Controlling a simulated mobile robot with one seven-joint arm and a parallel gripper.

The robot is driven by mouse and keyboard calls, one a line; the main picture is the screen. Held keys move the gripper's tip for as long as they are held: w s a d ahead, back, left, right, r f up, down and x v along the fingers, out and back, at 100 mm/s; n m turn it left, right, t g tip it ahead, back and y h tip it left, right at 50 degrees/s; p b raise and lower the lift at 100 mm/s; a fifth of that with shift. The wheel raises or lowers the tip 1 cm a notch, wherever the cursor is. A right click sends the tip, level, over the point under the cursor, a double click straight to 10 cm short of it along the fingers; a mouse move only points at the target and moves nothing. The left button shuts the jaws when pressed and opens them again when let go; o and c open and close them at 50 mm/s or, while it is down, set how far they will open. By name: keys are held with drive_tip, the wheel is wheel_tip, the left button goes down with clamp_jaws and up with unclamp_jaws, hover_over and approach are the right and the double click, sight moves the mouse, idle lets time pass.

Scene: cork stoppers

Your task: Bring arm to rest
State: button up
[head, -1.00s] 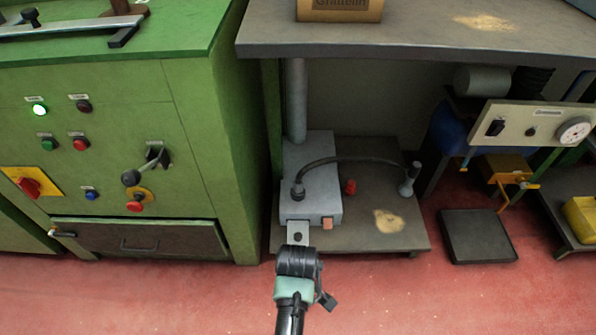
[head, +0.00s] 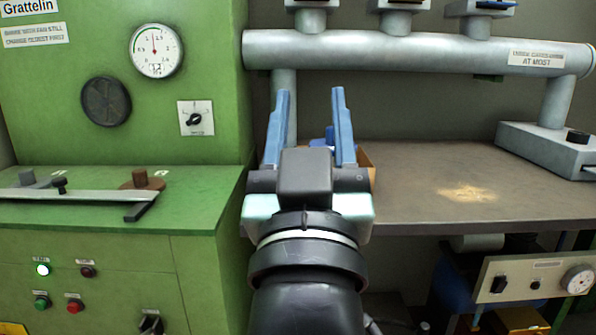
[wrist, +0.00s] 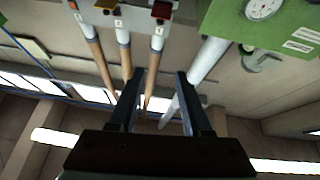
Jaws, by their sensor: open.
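My gripper (head: 310,105) stands raised in the middle of the head view, its two blue fingers pointing up and spread apart with nothing between them. In the wrist view my gripper (wrist: 157,78) is also open and empty, facing up toward the ceiling and pipes. My arm comes up from the bottom centre of the head view and hides part of the bench front.
A green machine (head: 160,215) with a gauge and buttons stands at left. A grey bench (head: 440,205) with a cork-coloured patch is at right, under a thick horizontal pipe (head: 400,51).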

drive_tip(key=s+a+r+t+p, duration=0.1)
drive_tip(key=s+r+t, duration=0.3)
drive_tip(key=s+r, duration=0.6)
wheel_tip(320, 180, up, 36)
drive_tip(key=w+p, duration=0.1)
drive_tip(key=p, duration=3.6)
drive_tip(key=shift+w+g+y, duration=0.15)
drive_tip(key=shift+g+y, duration=0.15)
drive_tip(key=shift+y, duration=0.1)
drive_tip(key=shift+a, duration=0.1)
